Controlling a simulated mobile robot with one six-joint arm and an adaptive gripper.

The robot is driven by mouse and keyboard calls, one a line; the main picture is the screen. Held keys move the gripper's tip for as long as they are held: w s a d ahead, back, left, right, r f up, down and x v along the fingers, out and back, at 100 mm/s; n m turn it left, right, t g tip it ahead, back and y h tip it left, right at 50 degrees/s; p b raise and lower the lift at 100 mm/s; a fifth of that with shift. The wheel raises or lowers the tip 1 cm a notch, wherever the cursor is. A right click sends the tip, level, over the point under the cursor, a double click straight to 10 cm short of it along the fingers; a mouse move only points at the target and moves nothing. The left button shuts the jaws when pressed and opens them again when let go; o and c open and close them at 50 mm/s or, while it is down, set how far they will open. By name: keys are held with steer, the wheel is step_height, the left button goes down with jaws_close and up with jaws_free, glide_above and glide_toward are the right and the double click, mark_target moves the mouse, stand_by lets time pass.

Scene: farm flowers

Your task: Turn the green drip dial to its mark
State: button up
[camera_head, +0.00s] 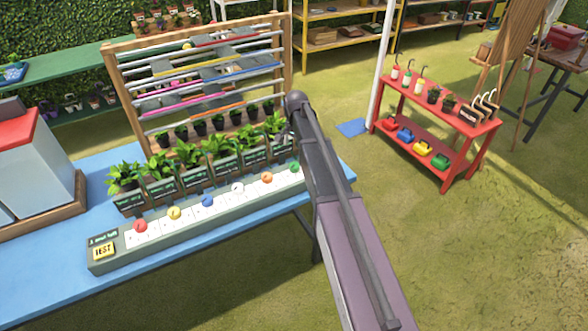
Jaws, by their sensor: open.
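The green drip dial (295,167) is the last in a row of coloured dials, at the right end of a long grey-green panel (160,241) on the blue table. It sits just left of my arm. Its pointer and mark are too small to read. My gripper (283,135) shows only as a small grey part below the arm's far end, above and slightly left of the green dial, by the rightmost plants. It is open, and I see nothing held in it. The arm hides most of it and the panel's right end.
Red (140,226), yellow (174,213), blue (207,202), white (237,187) and orange (267,178) dials share the panel. Potted plants (220,150) stand close behind, before a wooden rack (113,90). A red bench (435,105) stands right, across open grass.

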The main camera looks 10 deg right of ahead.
mark_target(295, 165)
steer(key=shift+a+f+b, duration=0.1)
steer(key=shift+f+b, duration=4.2)
steer(key=shift+f, duration=0.3)
steer(key=c, duration=1.1)
